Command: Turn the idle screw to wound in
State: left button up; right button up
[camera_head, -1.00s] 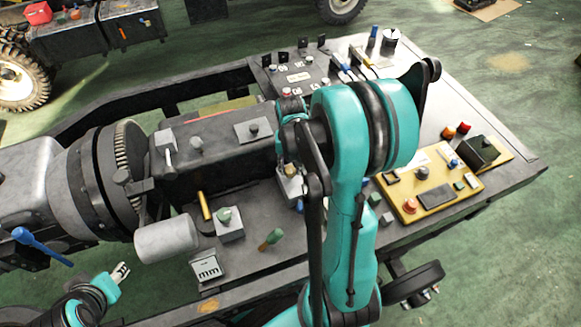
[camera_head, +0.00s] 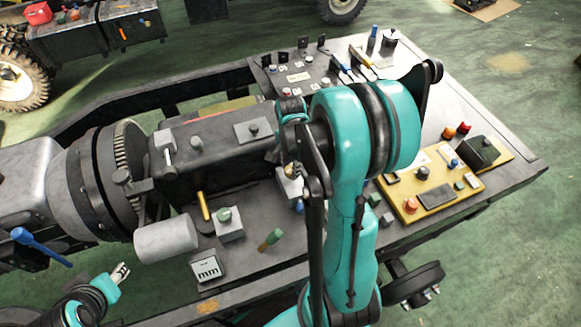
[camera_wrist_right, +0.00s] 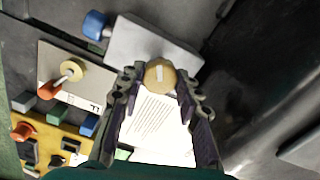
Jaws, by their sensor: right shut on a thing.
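The screw I take for the idle screw shows in the right wrist view as a round tan head (camera_wrist_right: 159,76) with a pale line across it. It sits at the edge of a light grey block (camera_wrist_right: 145,43). My right gripper (camera_wrist_right: 160,84) has a fingertip on each side of the head and is shut on it. In the head view my right arm hides the screw, and part of a pale block (camera_head: 289,188) shows beside the arm. My left gripper (camera_head: 121,271) is low at the left, away from the screw; its jaw gap is too small to judge.
A blue knob (camera_wrist_right: 95,25) stands close to the right gripper. A yellow control panel (camera_head: 468,185) lies right of my arm.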

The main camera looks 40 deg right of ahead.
aim_at(290, 169)
jog(key=m, duration=0.5)
jog(key=shift+m, duration=2.5)
jog(key=o, duration=1.2)
jog(key=shift+c, duration=0.2)
notch_tip(290, 169, up, 12)
